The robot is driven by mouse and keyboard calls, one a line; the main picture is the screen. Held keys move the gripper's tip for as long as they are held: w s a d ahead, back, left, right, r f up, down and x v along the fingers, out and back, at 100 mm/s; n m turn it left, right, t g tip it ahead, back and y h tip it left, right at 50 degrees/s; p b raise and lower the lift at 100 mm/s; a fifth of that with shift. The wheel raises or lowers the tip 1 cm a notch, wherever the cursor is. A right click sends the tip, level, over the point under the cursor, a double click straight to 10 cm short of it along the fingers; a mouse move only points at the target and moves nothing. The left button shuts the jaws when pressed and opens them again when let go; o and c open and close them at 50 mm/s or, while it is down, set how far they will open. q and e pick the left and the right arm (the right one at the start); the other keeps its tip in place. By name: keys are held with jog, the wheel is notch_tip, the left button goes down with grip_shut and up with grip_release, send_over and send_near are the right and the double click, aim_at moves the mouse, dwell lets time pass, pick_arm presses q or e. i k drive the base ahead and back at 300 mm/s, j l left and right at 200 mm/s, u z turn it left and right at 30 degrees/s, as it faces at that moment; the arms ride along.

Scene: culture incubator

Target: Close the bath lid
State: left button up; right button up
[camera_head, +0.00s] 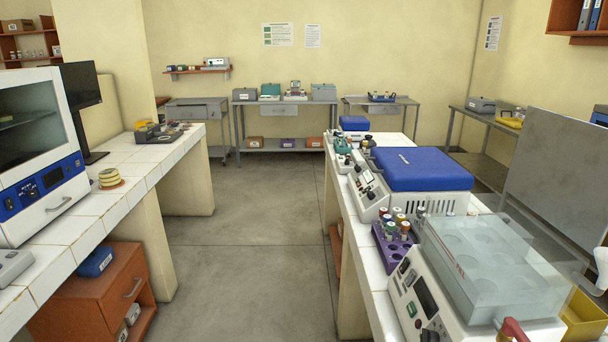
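The bath-like device (428,300) stands on the white-tiled bench at the lower right, with a dark display and a green button on its sloped front. A clear, box-like cover (480,250) sits over its top, and round shapes show through it. A flat grey panel (560,175) stands steeply tilted behind it at the right. I cannot tell whether this panel is hinged to the bath or is a separate thing. Neither of my grippers is in view.
A purple rack (392,246) with capped tubes and a blue-lidded device (420,170) stand beyond the bath on the same bench. A yellow bin (585,318) is at the lower right. The left bench holds a white cabinet device (38,150). The floor (255,260) between the benches is clear.

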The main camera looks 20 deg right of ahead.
aim_at(559, 168)
jog(key=k+l, duration=0.15)
jog(key=l, duration=0.25)
jog(key=k+l, duration=0.1)
jog(key=l, duration=0.3)
jog(key=k+l, duration=0.15)
jog(key=l, duration=0.25)
jog(key=k+l, duration=0.15)
jog(key=l, duration=0.3)
jog(key=k+l, duration=0.15)
jog(key=l, duration=0.25)
jog(key=k+l, duration=0.1)
jog(key=l, duration=0.3)
jog(key=k+l, duration=0.15)
jog(key=l, duration=0.25)
jog(key=k+l, duration=0.15)
jog(key=l, duration=0.25)
